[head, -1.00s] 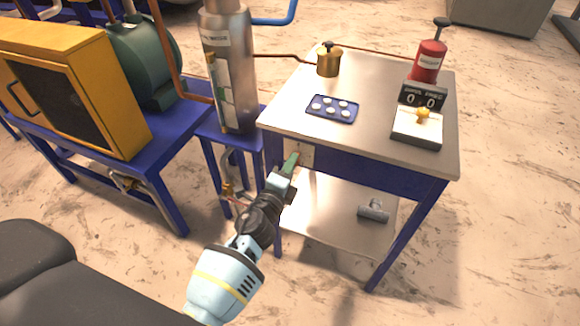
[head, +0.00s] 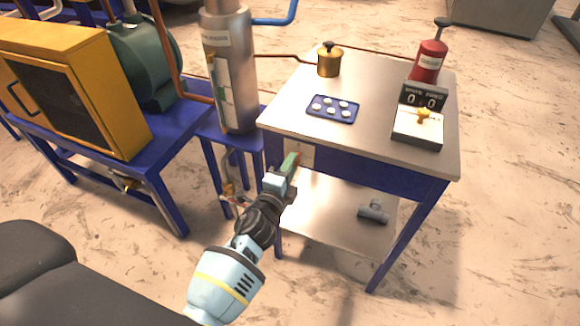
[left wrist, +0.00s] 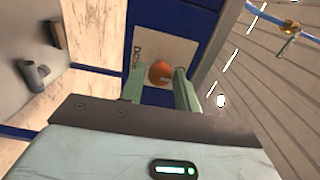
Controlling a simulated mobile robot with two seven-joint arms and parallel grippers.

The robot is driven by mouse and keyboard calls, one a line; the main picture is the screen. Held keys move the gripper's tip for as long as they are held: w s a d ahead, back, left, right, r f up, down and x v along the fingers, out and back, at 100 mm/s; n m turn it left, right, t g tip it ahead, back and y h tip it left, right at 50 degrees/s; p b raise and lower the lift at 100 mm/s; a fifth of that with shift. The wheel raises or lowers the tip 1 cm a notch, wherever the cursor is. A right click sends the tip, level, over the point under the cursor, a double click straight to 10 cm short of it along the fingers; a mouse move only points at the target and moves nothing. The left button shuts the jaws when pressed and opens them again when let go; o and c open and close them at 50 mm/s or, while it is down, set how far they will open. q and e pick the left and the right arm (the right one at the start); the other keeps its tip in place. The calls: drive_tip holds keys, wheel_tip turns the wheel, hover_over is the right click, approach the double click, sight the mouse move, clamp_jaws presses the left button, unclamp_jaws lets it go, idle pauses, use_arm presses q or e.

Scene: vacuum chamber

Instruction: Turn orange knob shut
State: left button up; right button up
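The orange knob (left wrist: 160,72) sits on a pale plate (left wrist: 178,48) with dark lettering, fixed to the blue side of the table. In the left wrist view it shows between the two green fingers of my left gripper (left wrist: 160,90), one on each side. The fingers are apart, with gaps to the knob; I cannot tell how far they reach over it. In the head view my left gripper (head: 291,166) is at the table's left side, in front of the plate (head: 307,154), and mostly hides the knob. My right gripper is not in view.
The table (head: 385,75) carries a brass pot (head: 329,64), a blue tray (head: 316,113), a red cylinder (head: 428,65) and a counter box (head: 415,137). A grey fitting (head: 373,211) lies on the lower shelf. A metal cylinder (head: 230,80) stands close to the left.

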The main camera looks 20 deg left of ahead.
use_arm(q)
drive_tip(key=o, duration=0.3)
drive_tip(key=s, duration=0.7)
drive_tip(key=shift+s, duration=0.4)
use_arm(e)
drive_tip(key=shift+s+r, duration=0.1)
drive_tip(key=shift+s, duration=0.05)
use_arm(q)
drive_tip(key=shift+a, duration=0.1)
drive_tip(key=s+f+n+g+p, duration=0.2)
drive_tip(key=s+n, duration=0.3)
drive_tip(key=s, duration=0.7)
drive_tip(key=s+f+n+g+h+p, duration=0.1)
drive_tip(key=s+n+g+p, duration=0.3)
drive_tip(key=s, duration=0.8)
drive_tip(key=s+a+f+n+g+p, duration=0.1)
drive_tip(key=s+f+n+g+p, duration=0.2)
drive_tip(key=s+n, duration=0.4)
drive_tip(key=s+f+p, duration=0.1)
drive_tip(key=s, duration=0.4)
drive_tip(key=shift+p, duration=0.3)
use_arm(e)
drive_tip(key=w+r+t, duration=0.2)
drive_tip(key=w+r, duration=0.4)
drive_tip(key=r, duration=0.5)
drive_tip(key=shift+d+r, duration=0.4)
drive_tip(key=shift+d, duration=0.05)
